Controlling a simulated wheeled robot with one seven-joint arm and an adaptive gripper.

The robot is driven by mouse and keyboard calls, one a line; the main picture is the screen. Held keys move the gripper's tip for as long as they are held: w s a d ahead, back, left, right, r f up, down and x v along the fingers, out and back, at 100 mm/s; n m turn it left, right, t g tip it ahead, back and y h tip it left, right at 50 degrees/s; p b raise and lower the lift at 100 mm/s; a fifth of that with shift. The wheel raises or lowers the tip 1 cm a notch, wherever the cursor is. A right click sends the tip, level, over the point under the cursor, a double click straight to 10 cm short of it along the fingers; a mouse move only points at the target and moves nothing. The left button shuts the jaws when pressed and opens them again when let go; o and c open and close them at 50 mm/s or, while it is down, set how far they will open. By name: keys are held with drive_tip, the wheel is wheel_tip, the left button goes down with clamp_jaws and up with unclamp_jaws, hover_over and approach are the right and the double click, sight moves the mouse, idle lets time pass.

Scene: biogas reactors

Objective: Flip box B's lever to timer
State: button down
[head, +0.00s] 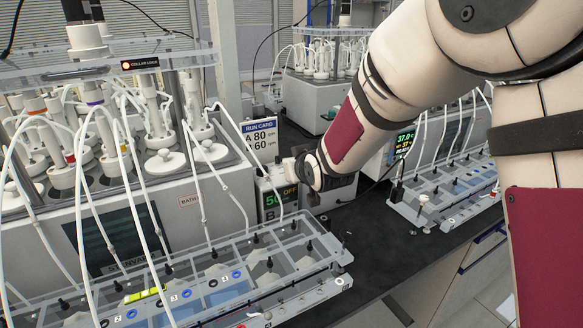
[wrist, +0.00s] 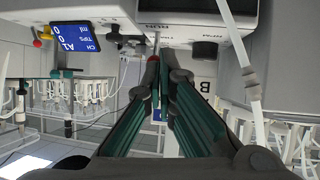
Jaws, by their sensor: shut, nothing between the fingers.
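Box B (head: 273,203) stands on the dark bench in the head view, with a green display reading 50 and OFF and a B label below. My gripper (head: 296,172) is in front of its upper right part and hides some of it. In the wrist view, which looks upside down, my gripper (wrist: 161,62) has its green-black fingers together and empty. The tips are close to a small thin lever (wrist: 156,42) on the underlit edge of the box face; I cannot tell whether they touch it. A black knob (wrist: 205,50) sits beside it. The lever is hidden in the head view.
A run card (head: 260,137) reading A 80 and B 60 stands behind box B. A reactor bath (head: 180,225) with many tubes is at left. A clear-topped rack (head: 240,270) fills the front. Another display unit (head: 403,142) stands at right. Dark bench is bare at centre right.

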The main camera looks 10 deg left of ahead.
drive_tip(key=shift+w+a+r+b, duration=0.2)
drive_tip(key=shift+w+a, duration=0.1)
drive_tip(key=shift+w, duration=0.2)
drive_tip(key=shift+w+a+r+b, duration=0.2)
drive_tip(key=shift+w+a, duration=0.1)
drive_tip(key=shift+w, duration=0.15)
drive_tip(key=shift+r, duration=0.2)
drive_tip(key=shift+r+p, duration=0.3)
drive_tip(key=shift+r, duration=0.4)
drive_tip(key=shift+s+r, duration=0.1)
drive_tip(key=shift+r, duration=0.05)
drive_tip(key=s+d+r+p, duration=0.1)
drive_tip(key=s+d+r, duration=0.1)
drive_tip(key=s+r, duration=0.5)
drive_tip(key=shift+d+r, duration=0.2)
drive_tip(key=shift+r, duration=2)
drive_tip(key=shift+s, duration=0.1)
